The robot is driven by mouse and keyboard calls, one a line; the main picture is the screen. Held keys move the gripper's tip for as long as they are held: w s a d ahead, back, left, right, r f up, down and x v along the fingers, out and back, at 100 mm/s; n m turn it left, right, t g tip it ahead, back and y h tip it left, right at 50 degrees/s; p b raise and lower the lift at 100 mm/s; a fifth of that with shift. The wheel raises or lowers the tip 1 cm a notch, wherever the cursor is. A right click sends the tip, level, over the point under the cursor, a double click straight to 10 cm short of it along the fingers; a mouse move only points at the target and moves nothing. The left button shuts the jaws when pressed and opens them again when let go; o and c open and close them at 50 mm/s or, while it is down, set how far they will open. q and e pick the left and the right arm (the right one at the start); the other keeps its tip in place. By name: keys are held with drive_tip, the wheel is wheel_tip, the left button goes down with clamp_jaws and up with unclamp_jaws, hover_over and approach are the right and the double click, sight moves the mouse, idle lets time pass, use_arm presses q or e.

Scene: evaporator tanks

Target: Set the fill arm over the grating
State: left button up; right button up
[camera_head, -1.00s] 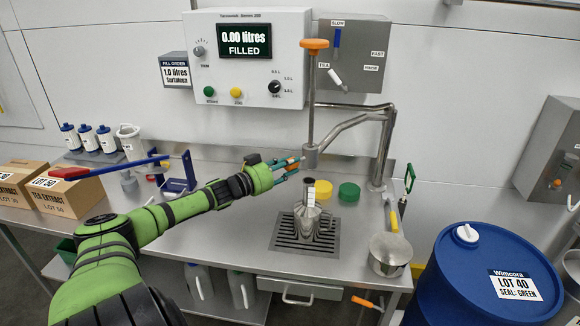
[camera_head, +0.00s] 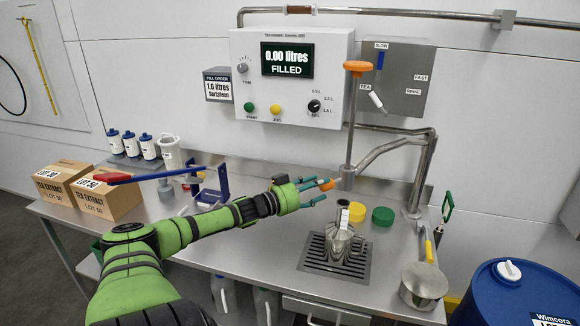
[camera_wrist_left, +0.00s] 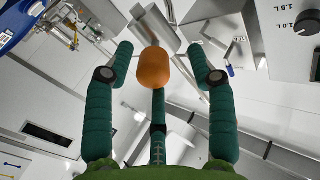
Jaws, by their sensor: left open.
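The fill arm (camera_head: 395,145) is a bent grey pipe on a post at the back right of the bench. Its upright rod has an orange top (camera_head: 357,68), and its nozzle end (camera_head: 347,180) hangs low. An orange knob (camera_head: 326,184) sticks out beside the nozzle. My left gripper (camera_head: 318,192) is open at this knob; in the left wrist view the knob (camera_wrist_left: 153,68) lies between the spread fingers. I cannot tell whether they touch it. The grating (camera_head: 312,262) is at the bench front, with a metal jug (camera_head: 340,240) on it. My right gripper is not in view.
Yellow (camera_head: 356,212) and green (camera_head: 383,216) lids lie behind the jug. A metal pot (camera_head: 423,285) is at the right, beside a blue drum (camera_head: 515,295). A blue stand with a red-handled lever (camera_head: 130,178) and boxes (camera_head: 108,195) are at left. The control panel (camera_head: 290,80) is behind.

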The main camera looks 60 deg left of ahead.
use_arm(q)
drive_tip(key=s, duration=1)
drive_tip(key=shift+a, duration=0.4)
drive_tip(key=shift+w+r, duration=0.1)
